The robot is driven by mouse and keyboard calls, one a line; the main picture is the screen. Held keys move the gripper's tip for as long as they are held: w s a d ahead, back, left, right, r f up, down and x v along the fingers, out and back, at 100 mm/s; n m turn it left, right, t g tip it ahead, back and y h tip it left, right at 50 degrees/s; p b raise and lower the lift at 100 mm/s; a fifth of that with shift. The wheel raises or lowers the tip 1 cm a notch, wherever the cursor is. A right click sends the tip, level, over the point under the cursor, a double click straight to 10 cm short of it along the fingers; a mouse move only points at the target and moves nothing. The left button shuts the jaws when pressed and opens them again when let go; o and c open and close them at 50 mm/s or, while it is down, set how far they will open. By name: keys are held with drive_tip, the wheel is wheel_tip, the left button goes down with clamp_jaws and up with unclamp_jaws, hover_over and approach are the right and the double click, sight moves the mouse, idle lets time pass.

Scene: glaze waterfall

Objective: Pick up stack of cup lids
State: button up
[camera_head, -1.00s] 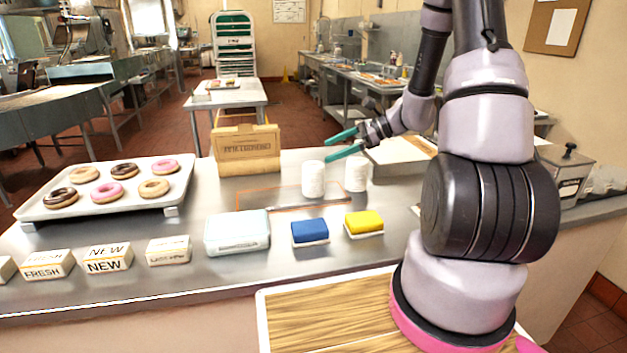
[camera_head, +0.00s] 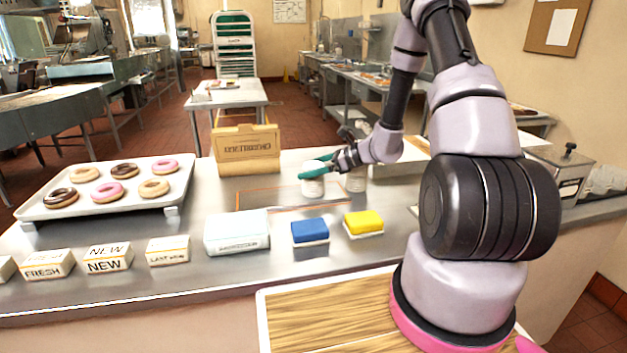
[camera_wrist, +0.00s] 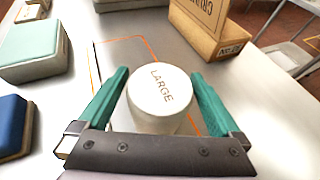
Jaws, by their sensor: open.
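A white stack of cup lids marked LARGE (camera_wrist: 160,92) stands upright on the metal counter. It also shows in the head view (camera_head: 313,186), partly hidden by my gripper. My gripper (camera_wrist: 160,90) is open, with one green finger on each side of the stack. In the wrist view I see small gaps between the fingers and the stack. In the head view my gripper (camera_head: 308,172) is at the height of the stack's upper part.
A cardboard box (camera_head: 247,150) stands behind and left of the stack. An orange outline (camera_head: 262,207) is marked on the counter in front. A pale blue box (camera_head: 237,232), a blue block (camera_head: 310,231) and a yellow block (camera_head: 364,223) sit nearer. A donut tray (camera_head: 70,207) is at left.

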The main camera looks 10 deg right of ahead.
drive_tip(key=shift+x, duration=0.9)
drive_tip(key=shift+c, duration=0.3)
drive_tip(key=c, duration=1.1)
